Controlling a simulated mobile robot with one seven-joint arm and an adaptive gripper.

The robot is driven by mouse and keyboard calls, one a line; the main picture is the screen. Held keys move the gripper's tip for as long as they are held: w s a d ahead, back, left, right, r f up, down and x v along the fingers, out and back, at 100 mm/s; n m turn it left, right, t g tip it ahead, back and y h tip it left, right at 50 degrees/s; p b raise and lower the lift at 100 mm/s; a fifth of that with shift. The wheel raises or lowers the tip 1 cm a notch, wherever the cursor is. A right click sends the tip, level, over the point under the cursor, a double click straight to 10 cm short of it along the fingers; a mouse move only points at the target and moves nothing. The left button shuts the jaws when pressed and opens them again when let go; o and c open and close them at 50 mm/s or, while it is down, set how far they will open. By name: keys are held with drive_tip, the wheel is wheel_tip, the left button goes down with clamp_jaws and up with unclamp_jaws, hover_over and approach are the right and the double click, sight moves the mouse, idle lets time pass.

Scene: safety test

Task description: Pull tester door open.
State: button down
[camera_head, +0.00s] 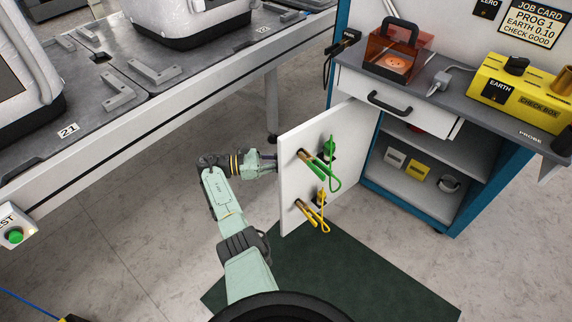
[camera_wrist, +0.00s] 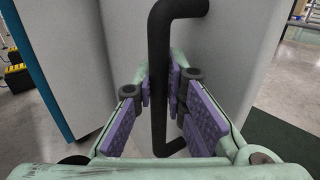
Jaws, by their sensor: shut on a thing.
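The tester door (camera_head: 345,135) is a white panel on the blue-edged tester bench. It stands swung well out from the bench, and the shelves behind it show. Green leads (camera_head: 330,150) and yellow leads (camera_head: 315,212) hang on pegs on its inner face. My gripper (camera_head: 270,163) is at the outer face, near the door's free edge. In the wrist view, the black upright bar handle (camera_wrist: 158,60) runs between the purple finger pads of my gripper (camera_wrist: 160,95), which is shut on it. The handle is hidden behind the door in the head view.
Inside the cabinet (camera_head: 437,160) lie small grey and yellow items. A drawer (camera_head: 385,100) with a dark handle sits above. A conveyor-like table (camera_head: 150,100) runs along the left. A dark green mat (camera_head: 340,275) lies on the floor below the door.

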drive_tip(key=shift+a, duration=0.1)
idle(0.3)
drive_tip(key=c, duration=1.6)
unclamp_jaws()
drive_tip(key=a, duration=0.7)
drive_tip(key=shift+s+a, duration=0.2)
